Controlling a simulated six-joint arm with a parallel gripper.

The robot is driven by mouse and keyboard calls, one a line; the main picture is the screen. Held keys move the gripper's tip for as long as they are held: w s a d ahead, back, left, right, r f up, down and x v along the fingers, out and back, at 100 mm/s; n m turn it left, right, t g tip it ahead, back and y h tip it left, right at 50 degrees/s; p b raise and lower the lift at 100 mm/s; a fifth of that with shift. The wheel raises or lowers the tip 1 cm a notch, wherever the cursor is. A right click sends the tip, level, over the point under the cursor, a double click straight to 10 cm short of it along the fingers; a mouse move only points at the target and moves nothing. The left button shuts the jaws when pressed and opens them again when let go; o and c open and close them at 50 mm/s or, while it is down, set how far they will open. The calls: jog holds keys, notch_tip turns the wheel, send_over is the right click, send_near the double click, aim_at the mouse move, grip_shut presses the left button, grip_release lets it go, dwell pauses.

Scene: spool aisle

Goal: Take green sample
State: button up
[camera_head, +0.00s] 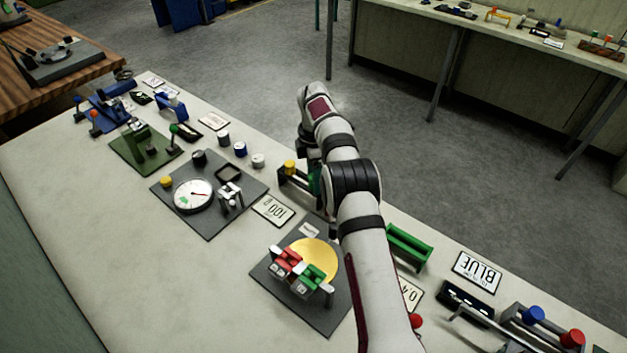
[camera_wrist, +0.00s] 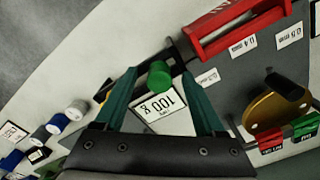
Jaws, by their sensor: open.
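The green sample is a short green cylinder (camera_wrist: 159,75) in the wrist view, near a dark rack bar. My gripper (camera_wrist: 159,80) is open, with its two teal fingers on either side of the cylinder in the picture. I cannot tell whether the fingers touch it. In the head view my arm hides most of the gripper and the rack. A yellow cylinder (camera_head: 289,167) stands at the rack's left end, and a green patch beside the arm could be the sample or a finger.
A white card (camera_head: 272,210) lies in front of the rack. A plate with a yellow disc (camera_head: 316,257) and red and green blocks stands nearby. A green tray (camera_head: 408,247) is right of my arm. A dial plate (camera_head: 193,196) and several small cylinders are to the left.

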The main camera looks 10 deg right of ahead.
jog(key=shift+f, duration=0.1)
grip_shut()
dwell(0.3)
